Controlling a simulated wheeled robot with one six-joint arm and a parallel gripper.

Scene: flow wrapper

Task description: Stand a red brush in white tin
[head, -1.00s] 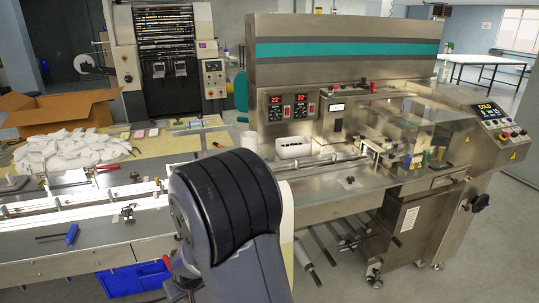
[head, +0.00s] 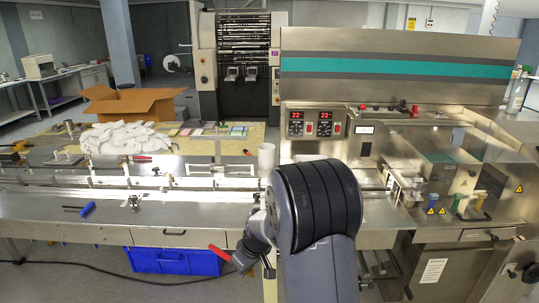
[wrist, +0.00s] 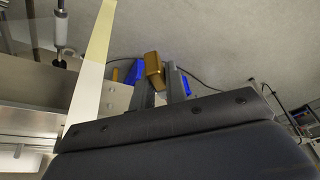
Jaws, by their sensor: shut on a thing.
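My gripper (head: 246,259) hangs low in front of the machine's front edge, partly behind my own arm. It is shut on the red brush (head: 221,252), whose red handle sticks out to the left in the head view. In the wrist view a golden-brown block, seemingly the brush's head (wrist: 154,70), shows between the two fingers (wrist: 160,85); the red handle is hidden there. A white, cup-like tin (head: 266,157) stands upright on the worktop behind my arm, left of the temperature displays. The gripper is in front of it and lower, well apart.
A blue-handled tool (head: 87,209) lies on the steel bed at left. White cloths (head: 125,138) and a cardboard box (head: 132,103) lie behind. A blue crate (head: 175,261) is under the machine. Small coloured items (head: 460,203) stand at right. My arm covers part of the bed.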

